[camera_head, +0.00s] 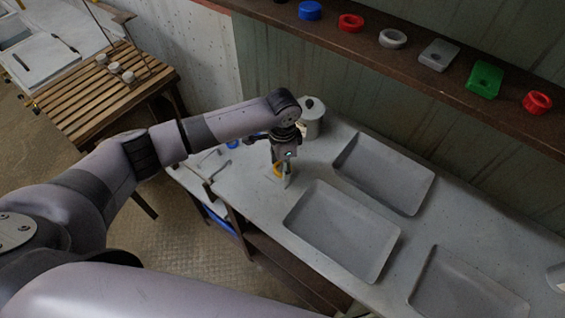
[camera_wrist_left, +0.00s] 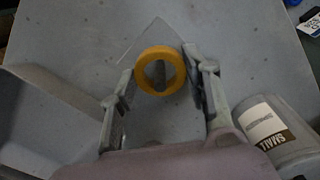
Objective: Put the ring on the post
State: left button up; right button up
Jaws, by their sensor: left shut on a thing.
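My left gripper (camera_head: 283,176) is low over the grey worktop, its fingers pointing down. In the left wrist view its two fingers (camera_wrist_left: 160,88) stand on either side of a yellow ring (camera_wrist_left: 159,50) and are shut on it. The ring also shows in the head view (camera_head: 277,170), partly hidden by the fingers. Through the ring's hole I see a dark grey upright shape, which looks like the post (camera_wrist_left: 156,73). A thin grey angular plate (camera_wrist_left: 152,36) lies below it. I cannot tell how far the ring is down over the post. My right gripper is not in view.
Grey trays (camera_head: 352,252) stand right of the gripper. A lidded grey canister (camera_head: 312,122) stands close behind it; in the left wrist view a container labelled SMALL (camera_wrist_left: 278,132) is at lower right. A brown shelf (camera_head: 400,69) with coloured parts runs above. A slatted bench (camera_head: 105,90) is at left.

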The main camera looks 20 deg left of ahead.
pick_arm(q)
jog(key=shift+f, duration=0.65)
jog(key=o, duration=0.9)
jog(key=shift+c, duration=0.2)
notch_tip(320, 180, up, 9)
jog(key=p, duration=0.8)
jog(key=shift+f+p, duration=0.1)
jog(key=shift+p, duration=0.3)
jog(key=shift+r, duration=1.1)
